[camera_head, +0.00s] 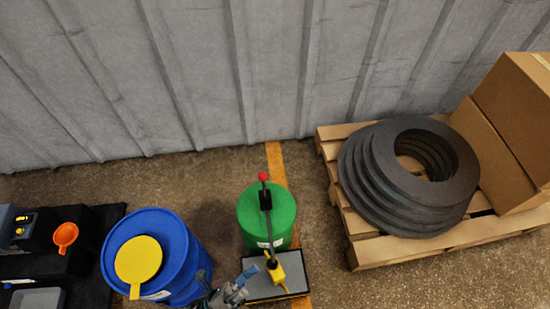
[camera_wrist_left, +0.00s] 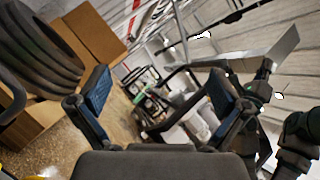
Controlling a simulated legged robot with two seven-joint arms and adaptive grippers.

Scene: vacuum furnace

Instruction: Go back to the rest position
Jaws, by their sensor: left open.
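My left gripper (camera_head: 228,284) shows at the bottom edge of the head view, between the blue drum (camera_head: 190,262) and the grey-topped box by the green drum. In the left wrist view its two blue-padded fingers (camera_wrist_left: 160,92) stand wide apart with nothing between them. Only a small part of the gripper shows in the head view; the rest is cut off by the lower edge. My right gripper is in neither view.
The blue drum has a yellow lid (camera_head: 138,259). A green drum (camera_head: 254,222) with a red-tipped lever pump stands right of it. Grey rings (camera_head: 440,200) and cardboard boxes (camera_head: 515,105) sit on a pallet (camera_head: 375,252). An orange funnel (camera_head: 65,234) is far left.

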